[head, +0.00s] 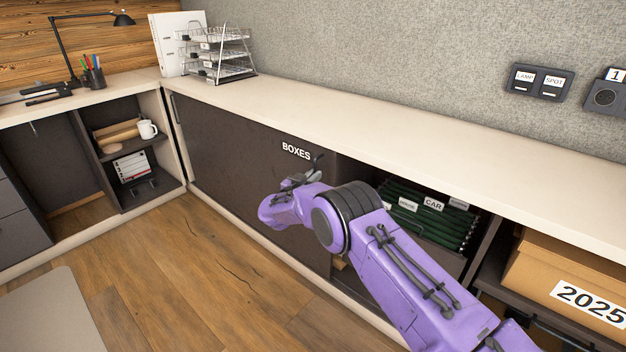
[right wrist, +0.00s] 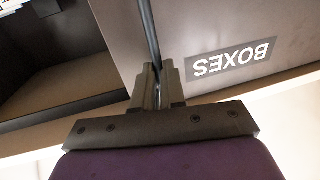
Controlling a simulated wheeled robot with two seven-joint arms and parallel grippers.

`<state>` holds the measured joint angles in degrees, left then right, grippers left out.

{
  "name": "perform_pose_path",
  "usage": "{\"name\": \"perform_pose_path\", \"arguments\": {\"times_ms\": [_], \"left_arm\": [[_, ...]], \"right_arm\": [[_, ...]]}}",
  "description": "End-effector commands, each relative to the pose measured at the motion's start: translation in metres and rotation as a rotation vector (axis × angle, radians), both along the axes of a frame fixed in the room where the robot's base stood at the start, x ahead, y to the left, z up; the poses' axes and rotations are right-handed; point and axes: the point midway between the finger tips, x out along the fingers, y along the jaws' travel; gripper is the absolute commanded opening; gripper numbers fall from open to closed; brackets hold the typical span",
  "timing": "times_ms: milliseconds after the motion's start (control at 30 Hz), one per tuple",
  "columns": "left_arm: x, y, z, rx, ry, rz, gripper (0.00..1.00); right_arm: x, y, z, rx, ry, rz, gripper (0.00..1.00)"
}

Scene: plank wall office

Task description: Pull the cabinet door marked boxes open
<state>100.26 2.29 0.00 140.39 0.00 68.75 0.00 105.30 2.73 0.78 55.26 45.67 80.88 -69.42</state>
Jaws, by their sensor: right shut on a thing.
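The cabinet door marked BOXES (head: 235,165) is a dark brown panel under the long pale counter. It looks flush with the cabinet front, and its white label shows upside down in the right wrist view (right wrist: 232,60). My right gripper (head: 315,170) is at the door's upper right edge. In the right wrist view its fingers (right wrist: 156,88) are shut on a thin dark bar handle (right wrist: 149,30) along that edge. The purple wrist hides the lower part of the handle in the head view. My left gripper is not in view.
Right of the door is an open compartment with green hanging files (head: 430,212), then a cardboard box marked 2025 (head: 570,275). A wire tray rack (head: 222,55) stands on the counter. The wooden floor (head: 190,270) before the door is clear, with a grey mat (head: 50,315) at left.

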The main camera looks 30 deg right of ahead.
Motion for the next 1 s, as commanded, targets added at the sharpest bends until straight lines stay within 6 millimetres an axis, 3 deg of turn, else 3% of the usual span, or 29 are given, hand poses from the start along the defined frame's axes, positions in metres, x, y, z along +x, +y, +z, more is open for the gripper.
{"name": "perform_pose_path", "arguments": {"times_ms": [200,233,300,567,667,1000], "left_arm": [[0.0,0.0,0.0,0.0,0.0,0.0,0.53],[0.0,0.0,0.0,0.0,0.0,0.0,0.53],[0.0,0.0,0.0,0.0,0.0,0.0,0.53],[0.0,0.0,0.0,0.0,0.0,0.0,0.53],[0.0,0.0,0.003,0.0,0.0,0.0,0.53],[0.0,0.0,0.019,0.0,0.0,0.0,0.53]], "right_arm": [[0.001,0.002,-0.002,0.002,0.003,0.004,0.0],[0.001,0.002,-0.002,0.002,0.002,0.004,0.17],[0.0,0.002,-0.001,0.002,0.002,0.003,0.36],[-0.002,-0.002,0.0,0.0,0.0,-0.003,0.36],[-0.004,0.005,0.002,0.0,0.0,-0.001,0.36],[-0.039,0.072,0.003,0.0,0.001,0.001,0.36]]}}
